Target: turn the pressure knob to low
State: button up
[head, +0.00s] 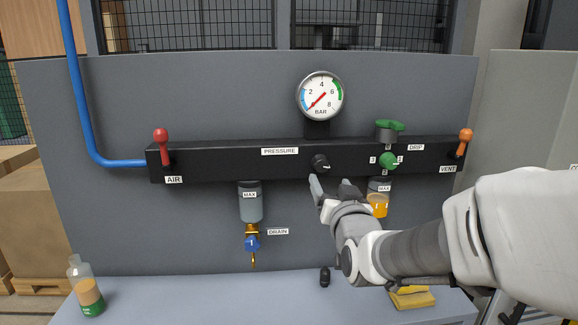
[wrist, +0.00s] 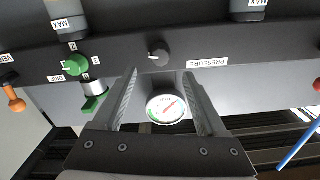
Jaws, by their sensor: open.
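The black pressure knob (head: 320,163) sits on the front of the black manifold bar (head: 225,160), right of the PRESSURE label (head: 279,151). A small pale mark shows towards its right side in the head view. My gripper (head: 333,184) is open and empty just below the knob. In the wrist view, which is upside down, the knob (wrist: 160,53) lies beyond and between the open fingertips (wrist: 160,73), not visibly touched. The round gauge (head: 320,96) above has its red needle pointing lower left, near the low end.
The green drip knob (head: 388,160) and the amber-filled bowl (head: 377,204) are close right of my gripper. A red air lever (head: 162,145) and orange vent lever (head: 464,142) flank the bar. A bottle (head: 86,290), small black object (head: 325,277) and yellow sponge (head: 412,298) rest on the bench.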

aim_at(322, 167)
jog(key=w, duration=0.9)
jog(key=shift+c, duration=0.2)
grip_shut()
